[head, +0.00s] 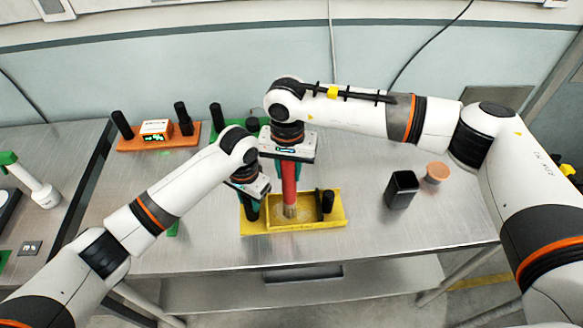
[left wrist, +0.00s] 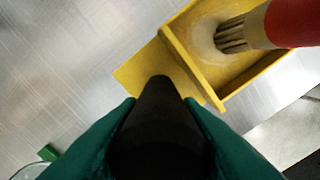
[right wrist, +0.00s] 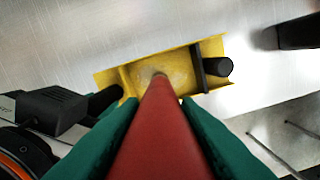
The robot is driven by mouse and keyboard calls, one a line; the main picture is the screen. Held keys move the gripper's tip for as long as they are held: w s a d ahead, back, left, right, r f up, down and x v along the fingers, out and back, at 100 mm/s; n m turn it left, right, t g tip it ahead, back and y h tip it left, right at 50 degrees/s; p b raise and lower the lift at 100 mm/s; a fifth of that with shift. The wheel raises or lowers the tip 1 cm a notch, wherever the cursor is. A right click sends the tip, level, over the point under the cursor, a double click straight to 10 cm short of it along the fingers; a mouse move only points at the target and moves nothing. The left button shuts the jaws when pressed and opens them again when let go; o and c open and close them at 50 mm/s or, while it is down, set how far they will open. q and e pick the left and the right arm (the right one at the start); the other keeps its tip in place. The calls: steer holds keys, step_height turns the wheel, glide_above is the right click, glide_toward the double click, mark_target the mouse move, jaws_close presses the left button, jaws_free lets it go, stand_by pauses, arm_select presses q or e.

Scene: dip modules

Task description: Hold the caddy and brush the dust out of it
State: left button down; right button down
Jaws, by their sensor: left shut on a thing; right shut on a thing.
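The yellow caddy (head: 335,217) sits on the metal table, with dividers and a pale dusty patch (left wrist: 203,40) on its floor. My left gripper (head: 252,196) is shut on a black upright handle (left wrist: 160,110) at the caddy's left end. My right gripper (head: 288,160) is shut on the red handle (right wrist: 160,130) of a brush, held upright over the caddy. The brush's bristles (left wrist: 233,36) are down inside the middle compartment, at the dusty floor; exact contact is hard to tell. A second black handle (right wrist: 224,67) stands at the caddy's right end.
A black cup (head: 401,189) and an orange-topped round object (head: 437,172) stand to the right. An orange base with a small display box (head: 156,129) and black posts is at the back left. The table front is clear.

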steer(key=shift+s+a, duration=0.7)
steer(key=shift+a, duration=1.9)
steer(key=w+d+r, duration=0.1)
steer(key=d, duration=0.9)
steer(key=shift+d, duration=0.25)
step_height(320, 180, up, 7)
